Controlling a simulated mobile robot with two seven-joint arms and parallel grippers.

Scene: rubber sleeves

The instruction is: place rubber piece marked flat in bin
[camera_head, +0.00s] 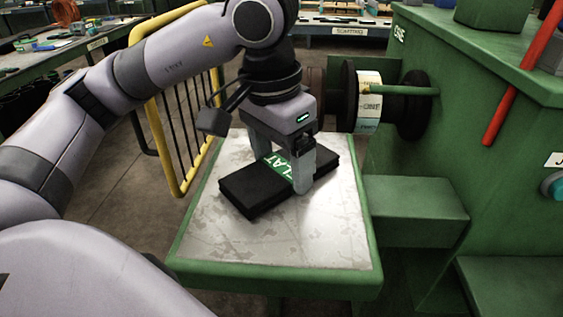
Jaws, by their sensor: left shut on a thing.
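A black rubber piece (247,187) with a green label reading "FLAT" in white lies on, or just above, a worn metal tray top with a green rim (270,277). My left gripper (281,178) points down over the piece and is shut across its middle, one finger on each side. The far finger is partly hidden behind the piece. The label is partly covered by the gripper. No bin that I can make out for certain is in view. My right gripper is not in view.
A green machine (480,100) with a black and white roller (369,101) stands right of the table, and a red bar (515,85) slants on it. A yellow rail (165,135) stands behind left. Cluttered benches (55,55) are at the back. The tray's front is clear.

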